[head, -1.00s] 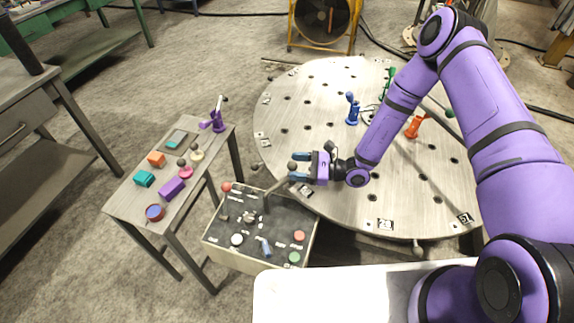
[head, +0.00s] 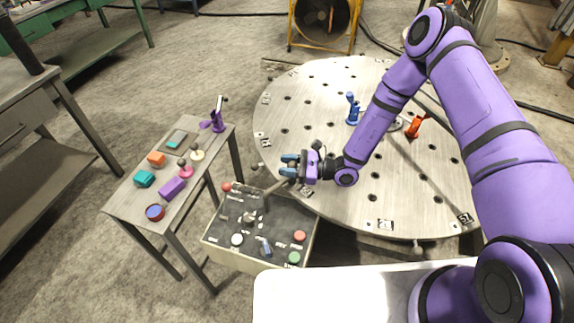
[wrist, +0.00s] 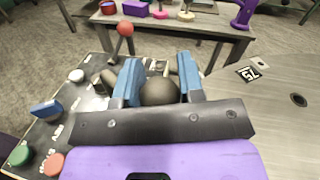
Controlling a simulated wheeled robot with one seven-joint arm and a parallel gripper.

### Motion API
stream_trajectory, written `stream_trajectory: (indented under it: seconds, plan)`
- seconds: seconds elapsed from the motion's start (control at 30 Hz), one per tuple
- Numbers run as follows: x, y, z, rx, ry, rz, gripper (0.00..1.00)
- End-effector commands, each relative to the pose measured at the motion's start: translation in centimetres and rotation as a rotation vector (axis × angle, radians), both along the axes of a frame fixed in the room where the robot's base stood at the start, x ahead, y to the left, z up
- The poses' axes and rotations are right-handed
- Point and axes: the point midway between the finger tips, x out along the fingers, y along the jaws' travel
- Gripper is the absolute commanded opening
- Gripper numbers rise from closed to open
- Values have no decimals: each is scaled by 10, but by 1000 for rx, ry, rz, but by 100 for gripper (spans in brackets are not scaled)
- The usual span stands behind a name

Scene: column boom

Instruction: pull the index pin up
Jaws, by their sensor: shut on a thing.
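My gripper (head: 288,165) is shut on a dark round knob (wrist: 160,93), which sits between the two blue fingers in the wrist view. I take this knob to be the head of the index pin. In the head view the fingers mostly hide the knob. A grey rod (head: 276,187) runs from near the fingertips down toward the control box (head: 213,256). The gripper is over the near left edge of the round plate (head: 330,205), above the box's far right corner. How far the pin is raised cannot be told.
The control box carries a red ball lever (head: 227,187), a white knob (head: 237,239), a blue lever (head: 265,246), red (head: 299,236) and green (head: 294,257) buttons. A side table (head: 128,206) with small parts stands left. Blue (head: 352,108) and orange (head: 415,127) fixtures stand on the plate.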

Motion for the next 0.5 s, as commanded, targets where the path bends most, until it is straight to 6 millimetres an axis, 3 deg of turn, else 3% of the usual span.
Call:
stream_trajectory:
  seconds: [0.3, 0.5]
  plan:
    - [1, -1, 31, 0, -2, -1, 0]
    - [1, 0, 35, 3, -2, 0, 0]
